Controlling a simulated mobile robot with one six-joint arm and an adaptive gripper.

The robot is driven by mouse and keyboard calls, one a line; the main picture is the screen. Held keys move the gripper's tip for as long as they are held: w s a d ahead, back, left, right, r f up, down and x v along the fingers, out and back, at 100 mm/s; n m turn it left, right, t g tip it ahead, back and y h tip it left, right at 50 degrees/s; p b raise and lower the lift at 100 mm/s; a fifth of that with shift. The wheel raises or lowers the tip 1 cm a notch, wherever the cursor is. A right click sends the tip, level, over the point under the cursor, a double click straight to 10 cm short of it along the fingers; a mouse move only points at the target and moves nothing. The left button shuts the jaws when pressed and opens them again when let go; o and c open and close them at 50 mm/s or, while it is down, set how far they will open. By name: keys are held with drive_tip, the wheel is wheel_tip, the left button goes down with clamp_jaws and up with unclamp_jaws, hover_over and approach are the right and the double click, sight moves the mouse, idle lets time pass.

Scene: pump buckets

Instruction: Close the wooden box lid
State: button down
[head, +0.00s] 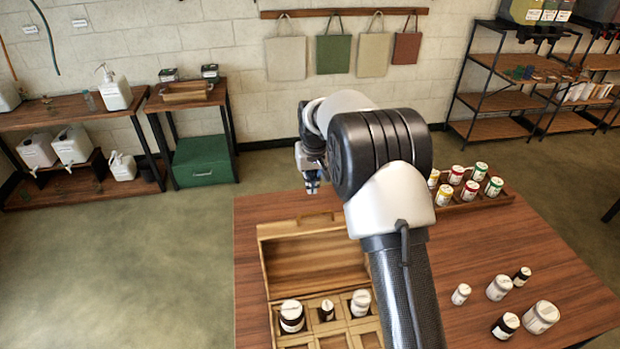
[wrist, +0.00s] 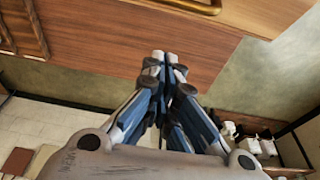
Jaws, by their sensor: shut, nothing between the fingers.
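The wooden box (head: 275,318) stands at the table's near left, with bottles in several of its compartments. Its lid (head: 312,250) is open and stands up at the box's far side, its inner face toward the head camera. My gripper (head: 312,187) is beyond and above the lid's top edge in the head view, apart from it in the picture. In the wrist view my gripper (wrist: 166,62) is shut and empty, its fingertips together over the table's wood. A brass-coloured handle (wrist: 200,7) shows at the top of the wrist view. My arm hides the box's right side.
A wooden tray (head: 470,203) with several labelled cans stands at the table's back right. Several loose bottles (head: 499,288) stand at the front right. The table (head: 480,245) between them is clear. A green box (head: 203,160) sits under a side shelf.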

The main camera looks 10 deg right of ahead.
drive_tip(key=shift+s+f+b, duration=0.15)
drive_tip(key=shift+s+f, duration=0.3)
drive_tip(key=shift+f, duration=0.3)
drive_tip(key=shift+s+f+b, duration=0.2)
drive_tip(key=shift+s+f, duration=0.25)
drive_tip(key=shift+f, duration=0.25)
drive_tip(key=shift+s+f+b, duration=0.15)
drive_tip(key=shift+s+f, duration=0.3)
drive_tip(key=shift+f, duration=0.3)
drive_tip(key=shift+s, duration=0.1)
